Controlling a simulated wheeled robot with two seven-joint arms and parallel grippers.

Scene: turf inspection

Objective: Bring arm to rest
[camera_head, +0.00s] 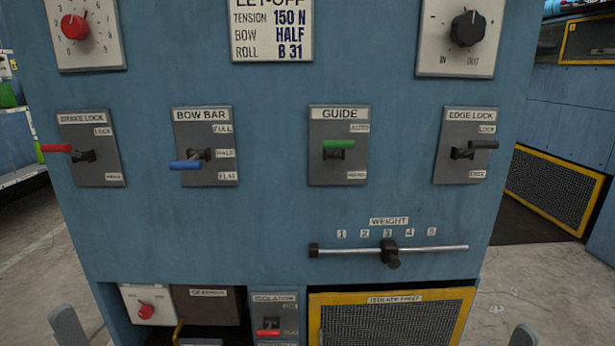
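At the bottom left edge a grey tip, seemingly of my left gripper (67,325), shows in front of the blue machine. At the bottom right edge a smaller grey tip, seemingly of my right gripper (523,336), shows. Both are mostly cut off by the frame, so whether they are open or shut cannot be told. Neither visibly touches a control. The blue machine panel (270,205) fills most of the view.
Levers stick out of the panel: red brake lock (56,148), blue bow bar (185,165), green guide (339,144), black edge lock (483,145). The weight slider (389,250) stands near 3. A yellow-framed mesh (390,325) is below. Floor shows at both sides.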

